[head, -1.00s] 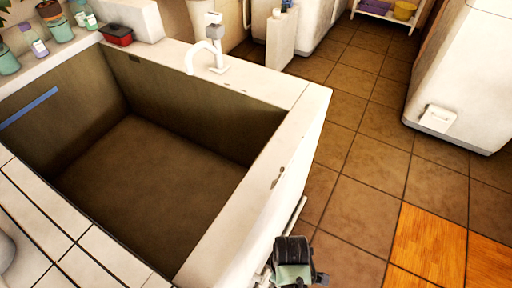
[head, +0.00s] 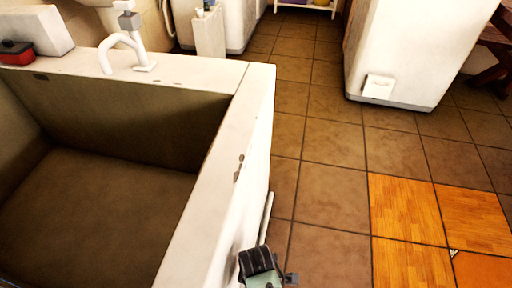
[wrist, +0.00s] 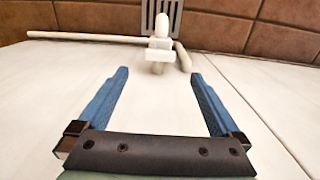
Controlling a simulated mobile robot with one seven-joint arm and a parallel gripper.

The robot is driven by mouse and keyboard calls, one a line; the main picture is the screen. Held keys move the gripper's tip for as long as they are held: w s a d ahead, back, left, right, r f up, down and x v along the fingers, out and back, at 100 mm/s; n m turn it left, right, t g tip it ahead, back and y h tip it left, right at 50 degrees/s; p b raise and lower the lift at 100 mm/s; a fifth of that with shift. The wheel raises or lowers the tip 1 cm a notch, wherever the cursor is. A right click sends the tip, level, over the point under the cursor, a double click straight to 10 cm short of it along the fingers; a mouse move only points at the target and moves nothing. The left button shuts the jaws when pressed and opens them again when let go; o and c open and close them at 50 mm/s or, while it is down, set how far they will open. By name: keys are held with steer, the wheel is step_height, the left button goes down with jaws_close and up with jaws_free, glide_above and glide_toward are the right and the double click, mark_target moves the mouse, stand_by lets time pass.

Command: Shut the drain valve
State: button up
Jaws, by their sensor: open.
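The drain valve (wrist: 160,48) is a white fitting on a white pipe (wrist: 85,37), near the top middle of the wrist view. A short white bar (wrist: 183,57) slants down at its right; I cannot tell whether it is the handle. My gripper (wrist: 160,76) is open and empty, its two blue fingers pointing at the valve with a gap before it. In the head view my gripper's body (head: 262,268) is low beside the basin's right outer wall, its fingers hidden. A length of pipe (head: 268,215) shows there; the valve is not clearly visible.
The washbasin (head: 225,165) fills the left, with a white tap (head: 125,45) at its back. A floor grate (wrist: 162,10) lies behind the valve. Brown floor tiles (head: 325,150) are clear on the right, up to a white cabinet (head: 410,50).

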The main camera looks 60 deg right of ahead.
step_height(320, 180, down, 8)
steer(key=b, duration=0.4)
steer(key=shift+f, duration=0.2)
steer(key=c, duration=1.4)
